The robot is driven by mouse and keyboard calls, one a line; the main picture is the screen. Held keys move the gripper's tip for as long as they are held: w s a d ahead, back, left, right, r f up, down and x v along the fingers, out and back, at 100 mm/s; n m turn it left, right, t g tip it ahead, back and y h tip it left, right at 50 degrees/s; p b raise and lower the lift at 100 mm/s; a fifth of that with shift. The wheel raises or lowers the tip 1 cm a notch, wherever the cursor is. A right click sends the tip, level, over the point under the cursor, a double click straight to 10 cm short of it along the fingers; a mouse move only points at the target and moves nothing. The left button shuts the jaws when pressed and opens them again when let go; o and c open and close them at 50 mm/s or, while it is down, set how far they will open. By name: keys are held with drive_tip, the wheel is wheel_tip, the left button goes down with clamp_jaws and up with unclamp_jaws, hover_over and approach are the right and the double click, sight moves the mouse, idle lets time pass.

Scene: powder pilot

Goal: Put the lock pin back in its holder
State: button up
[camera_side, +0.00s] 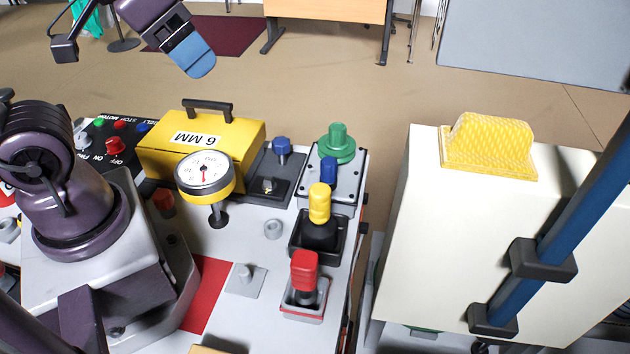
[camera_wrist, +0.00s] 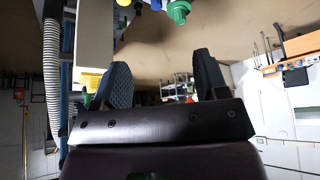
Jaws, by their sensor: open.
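I cannot tell for sure which thing is the lock pin or which is its holder. Candidates are a blue-headed knob (camera_side: 281,148) on a dark plate, a blue knob (camera_side: 328,172) beside a green stepped knob (camera_side: 338,142), and a small metal peg on a grey plate (camera_side: 246,280). A grey ring (camera_side: 273,229) lies on the white bench top. My gripper (camera_side: 200,68) is high at the upper left, well away from all of them. In the wrist view its two fingers (camera_wrist: 163,82) stand wide apart with nothing between them.
A yellow "6 MM" box (camera_side: 235,140) with a dial gauge (camera_side: 204,172) stands mid-bench. A yellow-topped handle (camera_side: 319,203) and red-topped handle (camera_side: 304,265) rise at the bench's right. A white cabinet (camera_side: 450,240) bears a yellow block (camera_side: 490,143). A blue pole (camera_side: 580,210) crosses the right.

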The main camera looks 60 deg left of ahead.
idle(0.6)
drive_tip(key=shift+c, duration=1.1)
drive_tip(key=shift+w+f, duration=0.1)
drive_tip(key=shift+f, duration=0.2)
drive_tip(key=shift+c, duration=0.2)
drive_tip(key=n+g, duration=0.6)
drive_tip(key=n, duration=0.2)
hover_over(329, 161)
wheel_tip(329, 161, down, 16)
drive_tip(key=shift+f, duration=0.15)
drive_tip(key=shift+f+n, duration=0.15)
drive_tip(key=shift+n, duration=0.35)
drive_tip(key=shift+f, duration=4.35)
